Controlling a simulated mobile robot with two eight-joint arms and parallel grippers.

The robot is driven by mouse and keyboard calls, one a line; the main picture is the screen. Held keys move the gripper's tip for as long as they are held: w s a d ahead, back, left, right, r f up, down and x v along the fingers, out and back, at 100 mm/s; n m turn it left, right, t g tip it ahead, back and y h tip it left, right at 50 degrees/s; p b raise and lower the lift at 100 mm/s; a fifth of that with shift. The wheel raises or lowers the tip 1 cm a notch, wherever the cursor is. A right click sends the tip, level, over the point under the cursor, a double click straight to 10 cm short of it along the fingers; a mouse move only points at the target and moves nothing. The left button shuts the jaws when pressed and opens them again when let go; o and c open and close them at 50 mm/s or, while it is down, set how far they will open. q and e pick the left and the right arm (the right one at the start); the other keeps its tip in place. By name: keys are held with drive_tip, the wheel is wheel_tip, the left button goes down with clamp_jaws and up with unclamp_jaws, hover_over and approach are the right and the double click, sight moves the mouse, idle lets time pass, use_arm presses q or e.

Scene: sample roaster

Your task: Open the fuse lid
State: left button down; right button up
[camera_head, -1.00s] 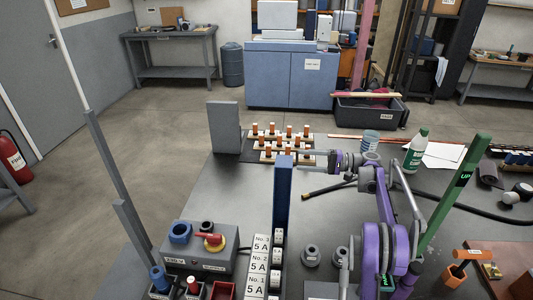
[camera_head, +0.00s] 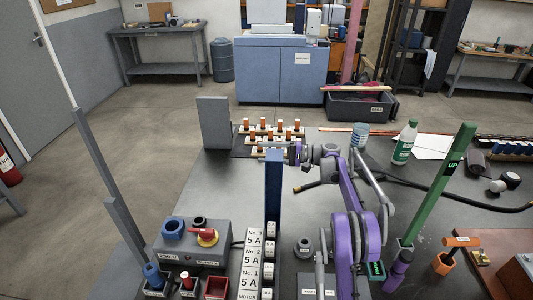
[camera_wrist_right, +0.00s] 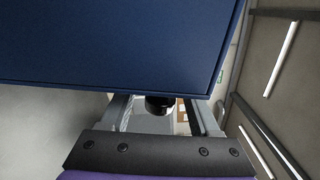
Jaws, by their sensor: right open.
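A tall blue panel (camera_head: 273,190) stands upright and nearly edge-on beside the column of "5 A" labels (camera_head: 250,264). It fills the upper left of the right wrist view (camera_wrist_right: 110,45). I cannot tell for sure that this panel is the fuse lid. My right gripper (camera_head: 288,153) is at the panel's top, on its far side, pointing left. In the right wrist view its two fingers (camera_wrist_right: 163,115) stand apart, their tips partly hidden by the panel, with a small dark round part (camera_wrist_right: 158,103) showing between them. No hold on the panel shows. My left gripper is not visible.
Orange-and-white pieces (camera_head: 268,132) stand in rows just behind the panel, near a grey upright plate (camera_head: 213,122). A grey box with a red switch (camera_head: 193,242) is at front left. A green post (camera_head: 445,180) and a green-white bottle (camera_head: 405,143) stand right.

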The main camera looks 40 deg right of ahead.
clamp_jaws()
idle(1.3)
